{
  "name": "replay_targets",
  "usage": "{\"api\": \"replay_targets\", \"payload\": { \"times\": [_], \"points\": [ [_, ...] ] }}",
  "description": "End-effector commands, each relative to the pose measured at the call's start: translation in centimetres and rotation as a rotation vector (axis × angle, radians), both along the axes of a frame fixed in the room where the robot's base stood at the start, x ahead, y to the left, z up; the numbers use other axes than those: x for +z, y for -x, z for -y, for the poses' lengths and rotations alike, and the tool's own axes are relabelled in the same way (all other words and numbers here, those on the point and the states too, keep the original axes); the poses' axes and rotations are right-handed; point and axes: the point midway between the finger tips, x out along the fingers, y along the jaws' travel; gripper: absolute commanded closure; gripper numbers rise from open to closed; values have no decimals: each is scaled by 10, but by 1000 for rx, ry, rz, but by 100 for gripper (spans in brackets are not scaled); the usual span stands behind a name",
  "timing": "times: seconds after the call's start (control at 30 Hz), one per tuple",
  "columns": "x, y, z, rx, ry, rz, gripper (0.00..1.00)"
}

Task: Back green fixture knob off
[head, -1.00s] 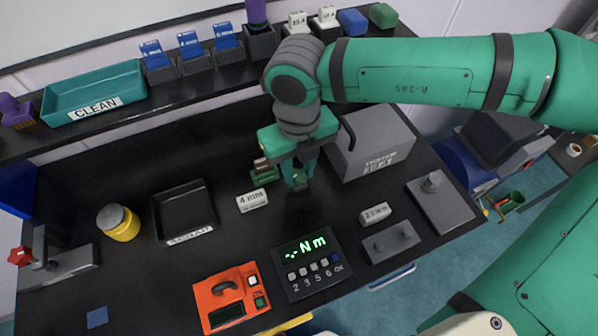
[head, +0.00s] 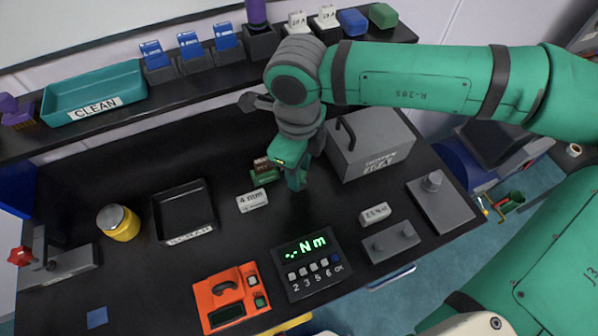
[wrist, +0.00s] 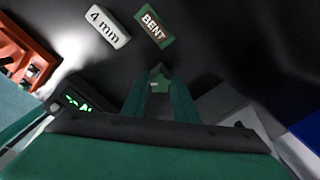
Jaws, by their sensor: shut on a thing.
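The green fixture knob (wrist: 159,83) has a star-shaped top and shows between the two fingers in the wrist view. My gripper (wrist: 160,76) is shut on it, one green finger on each side. In the head view my gripper (head: 297,184) points down at the black bench top, right of the 4 mm block, seen nearly edge-on. There the fingers hide the knob, and its thread and base cannot be made out.
A white 4 mm block (head: 253,201) and a green BENT piece (wrist: 153,27) lie close by. A grey box with a handle (head: 372,150) stands just right of my gripper. A torque display (head: 309,265) and an orange device (head: 230,298) are in front.

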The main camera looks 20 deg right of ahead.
Motion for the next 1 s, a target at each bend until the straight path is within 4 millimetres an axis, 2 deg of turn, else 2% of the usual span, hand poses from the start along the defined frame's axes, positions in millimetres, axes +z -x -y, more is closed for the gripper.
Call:
{"api": "replay_targets", "payload": {
  "times": [0.13,0.47,0.8,1.0],
  "points": [
    [0,0,0,83,-1,0,96],
    [0,0,0,101,-1,0,96],
    [0,0,-1,428,-2,-1,96],
    [0,0,0,493,-1,0,96]
  ]
}}
